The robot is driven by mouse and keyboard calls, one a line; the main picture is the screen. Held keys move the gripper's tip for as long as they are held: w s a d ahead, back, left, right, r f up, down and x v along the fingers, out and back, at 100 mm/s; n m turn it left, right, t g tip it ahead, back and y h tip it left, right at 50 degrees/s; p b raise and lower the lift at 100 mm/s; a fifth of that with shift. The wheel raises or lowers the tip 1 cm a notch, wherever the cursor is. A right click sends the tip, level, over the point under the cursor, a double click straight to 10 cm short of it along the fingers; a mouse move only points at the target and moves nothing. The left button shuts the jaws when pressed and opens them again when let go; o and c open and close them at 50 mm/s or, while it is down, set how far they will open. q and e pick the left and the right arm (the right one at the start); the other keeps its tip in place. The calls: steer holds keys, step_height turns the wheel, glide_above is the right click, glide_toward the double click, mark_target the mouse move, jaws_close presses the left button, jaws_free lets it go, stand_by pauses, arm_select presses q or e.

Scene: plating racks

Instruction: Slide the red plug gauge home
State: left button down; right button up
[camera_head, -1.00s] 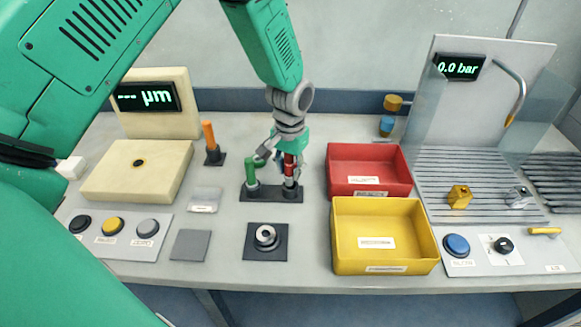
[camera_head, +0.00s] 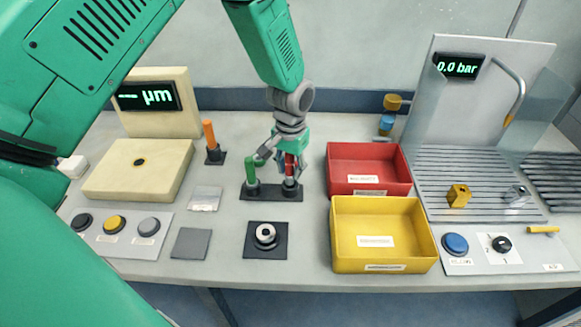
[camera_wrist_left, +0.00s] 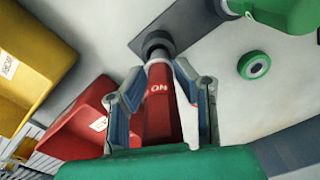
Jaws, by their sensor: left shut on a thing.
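The red plug gauge (camera_head: 289,168) stands upright at the right end of a dark two-place stand (camera_head: 262,196). My left gripper (camera_head: 287,160) is shut on it from above. In the left wrist view the red gauge (camera_wrist_left: 162,100), marked "NO", lies between my left gripper's fingers (camera_wrist_left: 158,80). Its lower end meets a dark round collar (camera_wrist_left: 158,44) on the stand; I cannot tell how deep it sits. A green gauge (camera_head: 251,171) stands at the stand's left end. A ring part (camera_head: 266,234) lies on a dark square base in front of the stand. My right gripper does not show.
A red bin (camera_head: 368,189) stands close to the right of the stand, with a yellow bin (camera_head: 383,264) in front of it. An orange-handled tool (camera_head: 210,140) stands to the left. A grey pad (camera_head: 191,244) and a button panel (camera_head: 118,250) lie at the front left.

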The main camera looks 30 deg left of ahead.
mark_target(290, 177)
arm_select(q)
steer(key=shift+f+b, duration=0.8)
steer(key=shift+f, duration=0.95)
stand_by(0.4)
steer(key=c, duration=1.2)
jaws_free()
steer(key=shift+r, duration=0.1)
steer(key=shift+r, duration=0.25)
step_height(290, 177, up, 10)
steer(key=shift+d+r, duration=0.1)
steer(key=shift+r, duration=0.55)
